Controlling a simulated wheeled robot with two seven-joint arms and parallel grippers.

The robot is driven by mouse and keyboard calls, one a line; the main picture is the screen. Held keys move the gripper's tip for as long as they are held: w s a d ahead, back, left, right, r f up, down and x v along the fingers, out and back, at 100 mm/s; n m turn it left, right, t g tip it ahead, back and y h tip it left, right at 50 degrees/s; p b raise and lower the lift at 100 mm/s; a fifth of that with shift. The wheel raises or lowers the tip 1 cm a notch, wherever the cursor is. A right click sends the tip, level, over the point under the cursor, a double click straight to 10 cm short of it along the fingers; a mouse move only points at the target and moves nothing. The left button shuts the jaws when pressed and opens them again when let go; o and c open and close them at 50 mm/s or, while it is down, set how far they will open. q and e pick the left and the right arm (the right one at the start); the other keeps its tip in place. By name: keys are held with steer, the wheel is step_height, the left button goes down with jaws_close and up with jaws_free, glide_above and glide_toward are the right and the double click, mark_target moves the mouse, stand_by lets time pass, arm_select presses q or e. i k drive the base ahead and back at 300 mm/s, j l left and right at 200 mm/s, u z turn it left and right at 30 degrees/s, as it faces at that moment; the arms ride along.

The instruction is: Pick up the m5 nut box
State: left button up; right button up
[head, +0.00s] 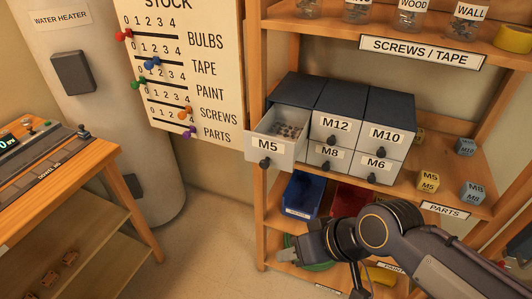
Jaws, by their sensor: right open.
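A small yellow box (428,182) labelled M5 stands on the parts shelf (455,200), right of the drawer cabinet. The M5 drawer (277,138), top left in the dark cabinet, is pulled out, and small grey pieces show inside it. My right gripper (289,250) is open, below and left of the yellow box, in front of the lower shelf. It points left, and nothing shows between its fingers. My left gripper is not in view.
The M12 (335,125), M10 (387,135), M8 (329,153) and M6 (376,166) drawers are shut. A blue-grey M8 box (473,191) and an M10 box (465,147) stand right of the yellow box. A blue bin (302,194) sits below. A workbench (60,175) stands left.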

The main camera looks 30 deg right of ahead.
mark_target(427, 181)
steer(key=z, duration=2.25)
steer(key=i+u, duration=0.35)
steer(key=i+l+u, duration=0.1)
steer(key=u, duration=0.25)
steer(key=i+l+u, duration=0.2)
steer(key=u, duration=0.15)
